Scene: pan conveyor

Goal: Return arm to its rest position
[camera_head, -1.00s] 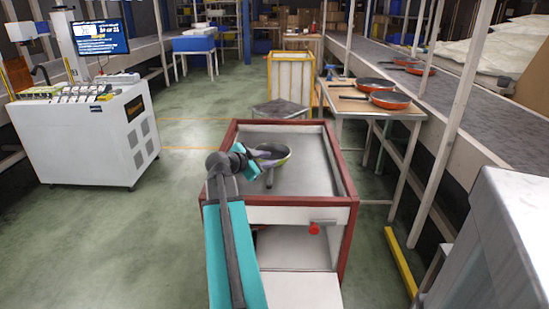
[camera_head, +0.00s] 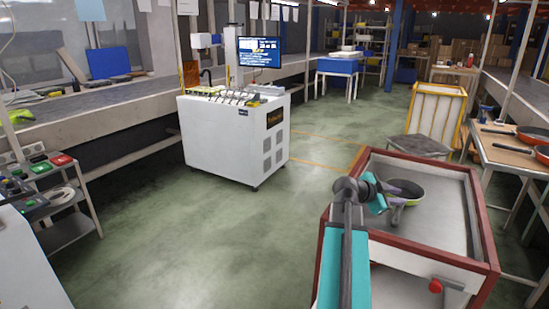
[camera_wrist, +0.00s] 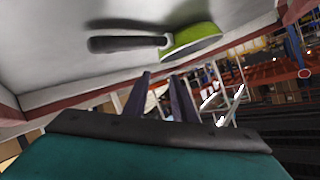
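A small pan with a yellow-green outside (camera_head: 408,188) sits upright in the grey-topped cart with a red rim (camera_head: 425,161). My gripper (camera_head: 397,208) is over the cart's left part, close to the pan's near left side. In the wrist view the green pan (camera_wrist: 192,40) and its dark handle (camera_wrist: 125,43) show beyond my two fingers (camera_wrist: 161,78). The fingers are apart with nothing between them. The pan looks clear of them. My arm reaches forward from the bottom of the head view.
A white machine cabinet (camera_head: 235,143) with a screen stands left of the cart, with open green floor (camera_head: 200,235) between. A table (camera_head: 500,155) with orange pans is at the right. A control-button stand (camera_head: 48,172) is at the far left. A yellow-framed bin (camera_head: 436,115) stands behind the cart.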

